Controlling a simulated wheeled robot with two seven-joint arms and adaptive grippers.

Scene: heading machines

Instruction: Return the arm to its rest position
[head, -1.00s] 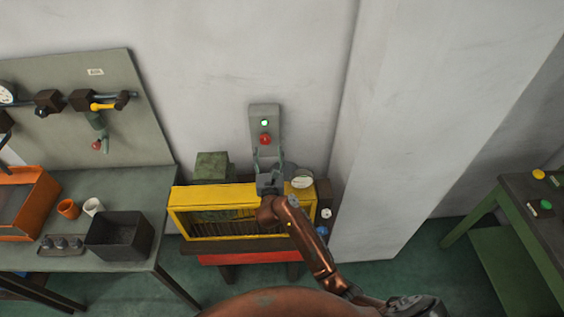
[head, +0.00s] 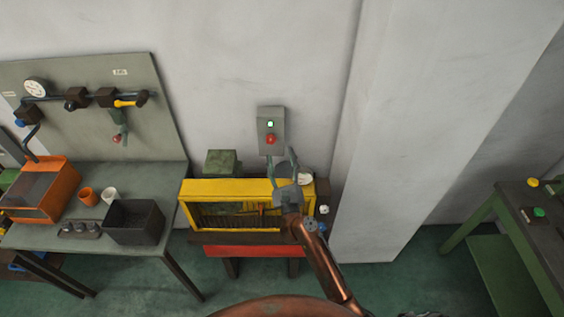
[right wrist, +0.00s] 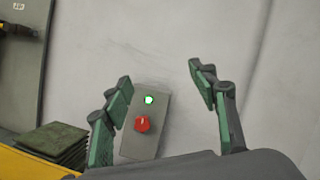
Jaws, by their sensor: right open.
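My right gripper (head: 281,165) is open and empty in front of the yellow machine (head: 218,189), just below a grey wall box. In the right wrist view the two green-padded fingers (right wrist: 160,90) stand wide apart. The grey control box (head: 271,149) has a lit green button (head: 270,124) above a red knob (head: 271,139). My right arm (head: 322,262) reaches up from the bottom right. My left gripper is not in view.
A green-framed table (head: 478,221) stands at right. A wall pillar (head: 400,130) is right of the machine. Green floor lies between.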

